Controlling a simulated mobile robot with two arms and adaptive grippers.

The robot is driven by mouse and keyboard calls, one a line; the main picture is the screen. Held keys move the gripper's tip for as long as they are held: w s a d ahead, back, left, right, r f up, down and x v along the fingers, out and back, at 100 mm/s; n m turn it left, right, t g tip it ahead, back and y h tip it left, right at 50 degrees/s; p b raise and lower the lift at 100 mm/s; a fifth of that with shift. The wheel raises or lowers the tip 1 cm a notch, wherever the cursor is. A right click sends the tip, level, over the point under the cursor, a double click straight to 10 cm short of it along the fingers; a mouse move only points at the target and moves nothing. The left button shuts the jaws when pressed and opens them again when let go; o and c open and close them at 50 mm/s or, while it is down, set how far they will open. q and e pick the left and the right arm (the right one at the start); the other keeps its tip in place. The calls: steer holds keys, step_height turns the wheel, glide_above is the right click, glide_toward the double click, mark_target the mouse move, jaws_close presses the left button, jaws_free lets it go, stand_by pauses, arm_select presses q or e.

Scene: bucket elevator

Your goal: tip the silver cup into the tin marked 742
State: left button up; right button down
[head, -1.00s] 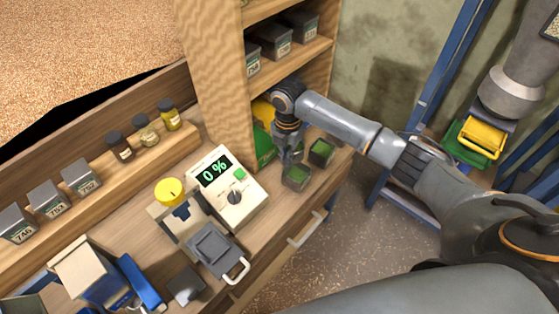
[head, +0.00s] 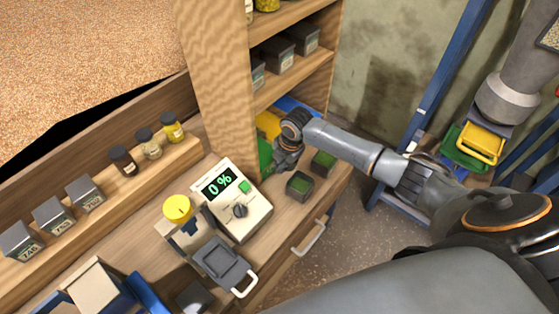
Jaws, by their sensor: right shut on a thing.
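My right gripper (head: 284,160) is at the right end of the bench, beside the wooden upright. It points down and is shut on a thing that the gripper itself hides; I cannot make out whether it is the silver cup. Just right of and below it stand two open dark square tins with green contents, a nearer one (head: 299,186) and a farther one (head: 323,163). Lidded grey tins (head: 85,193) stand on the left ledge and dark ones (head: 279,54) on the shelf. Their labels are too small to read surely, so I cannot pick out 742. My left gripper is out of view.
A meter (head: 232,200) reading 0 % stands left of the gripper. A device with a yellow knob (head: 177,208) and a grey handled tray (head: 222,262) are nearer. Small jars (head: 149,143) line the ledge. Green and yellow items (head: 268,124) stand behind the gripper.

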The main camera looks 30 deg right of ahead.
steer(key=shift+s+d+f+t, duration=0.3)
steer(key=shift+s+f, duration=0.25)
steer(key=shift+f, duration=0.1)
steer(key=shift+s, duration=0.25)
